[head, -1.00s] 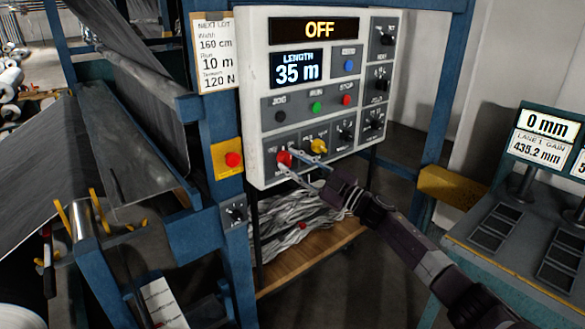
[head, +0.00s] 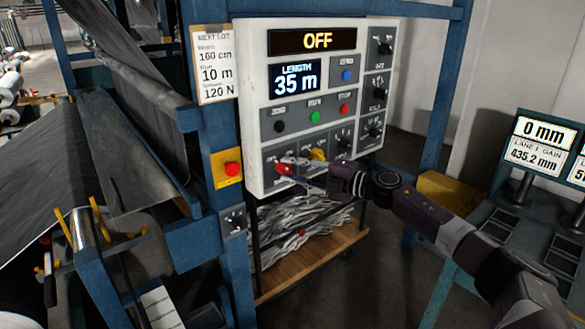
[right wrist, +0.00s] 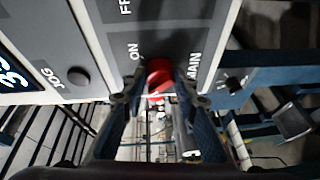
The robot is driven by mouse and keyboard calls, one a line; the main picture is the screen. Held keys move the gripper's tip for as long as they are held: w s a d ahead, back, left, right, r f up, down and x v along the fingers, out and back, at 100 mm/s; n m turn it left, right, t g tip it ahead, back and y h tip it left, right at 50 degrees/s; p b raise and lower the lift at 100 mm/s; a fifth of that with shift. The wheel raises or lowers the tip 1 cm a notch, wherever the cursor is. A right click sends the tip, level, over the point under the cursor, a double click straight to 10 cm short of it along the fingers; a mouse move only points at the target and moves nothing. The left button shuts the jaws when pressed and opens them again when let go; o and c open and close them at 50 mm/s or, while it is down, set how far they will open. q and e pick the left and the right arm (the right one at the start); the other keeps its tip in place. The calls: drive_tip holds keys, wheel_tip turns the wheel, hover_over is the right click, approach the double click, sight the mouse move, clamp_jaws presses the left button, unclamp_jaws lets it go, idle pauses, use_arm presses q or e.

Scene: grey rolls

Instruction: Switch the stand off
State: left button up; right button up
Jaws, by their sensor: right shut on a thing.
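The control panel (head: 258,110) of the stand is a light grey box on a blue frame. Its top display (head: 318,40) reads OFF. The red main knob (head: 281,169) sits at the panel's lower left. In the right wrist view the red knob (right wrist: 159,72) lies between the labels ON and MAIN. My right gripper (head: 288,166) is shut on this knob, one finger on each side; the wrist view shows the gripper (right wrist: 158,97) too. The fingers partly hide the knob in the head view. My left gripper is out of view.
A yellow knob (head: 318,155) sits just right of the red one. Jog, run and stop buttons (head: 314,117) are above. A red button on a yellow plate (head: 232,169) is on the post at left. Grey strips lie on a wooden cart (head: 312,262) below.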

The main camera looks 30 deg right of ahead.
drive_tip(key=shift+a+f+n, duration=0.1)
drive_tip(key=shift+f+n, duration=0.05)
drive_tip(key=shift+n, duration=0.25)
drive_tip(key=o, duration=1.2)
drive_tip(key=shift+c, duration=0.2)
drive_tip(key=shift+s, duration=0.1)
drive_tip(key=v, duration=1.2)
drive_tip(key=shift+r, duration=0.3)
drive_tip(key=shift+f, duration=0.1)
